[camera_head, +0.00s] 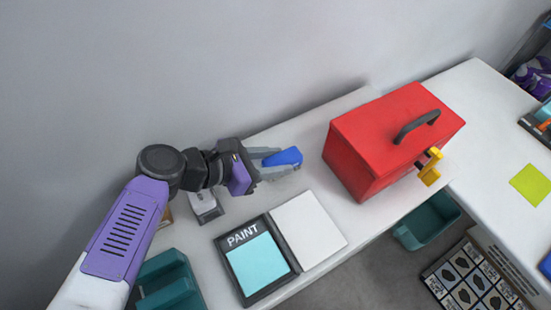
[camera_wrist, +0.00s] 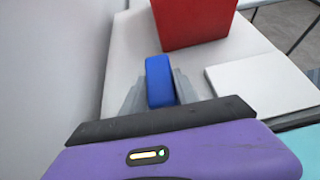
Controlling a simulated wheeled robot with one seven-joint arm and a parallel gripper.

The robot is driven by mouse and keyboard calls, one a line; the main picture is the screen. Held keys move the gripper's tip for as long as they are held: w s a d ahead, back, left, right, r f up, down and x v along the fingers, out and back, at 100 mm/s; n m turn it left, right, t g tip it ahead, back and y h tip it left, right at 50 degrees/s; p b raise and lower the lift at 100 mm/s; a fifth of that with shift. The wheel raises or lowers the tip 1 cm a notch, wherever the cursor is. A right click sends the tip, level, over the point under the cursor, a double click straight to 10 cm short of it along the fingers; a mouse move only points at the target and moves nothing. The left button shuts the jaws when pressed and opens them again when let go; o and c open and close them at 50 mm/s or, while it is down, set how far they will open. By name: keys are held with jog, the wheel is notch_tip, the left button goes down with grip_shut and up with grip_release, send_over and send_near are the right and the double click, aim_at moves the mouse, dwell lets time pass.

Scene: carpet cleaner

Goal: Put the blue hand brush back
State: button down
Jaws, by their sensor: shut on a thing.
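The blue hand brush (camera_head: 284,157) is held between the fingers of my gripper (camera_head: 280,164) over the white counter, left of the red box. In the wrist view the blue brush (camera_wrist: 160,81) stands out between my two grey fingers, and my gripper (camera_wrist: 158,92) is shut on it. Only its blue part shows; any bristles are hidden. I cannot tell whether the brush touches the counter.
A red toolbox (camera_head: 385,132) with a dark handle and yellow latch stands right of the brush. A PAINT tray (camera_head: 256,262) and a white panel (camera_head: 308,230) lie in front. A teal bin (camera_head: 427,222) is below the counter (camera_head: 300,185). The wall (camera_head: 150,70) is close behind.

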jog(key=c, duration=0.9)
grip_release()
jog(key=shift+o, duration=0.2)
jog(key=b+v, duration=0.1)
jog(key=v, duration=0.6)
jog(key=shift+s+a+r+b, duration=0.15)
jog(key=shift+s+a+b, duration=0.05)
jog(key=shift+a+b, duration=0.15)
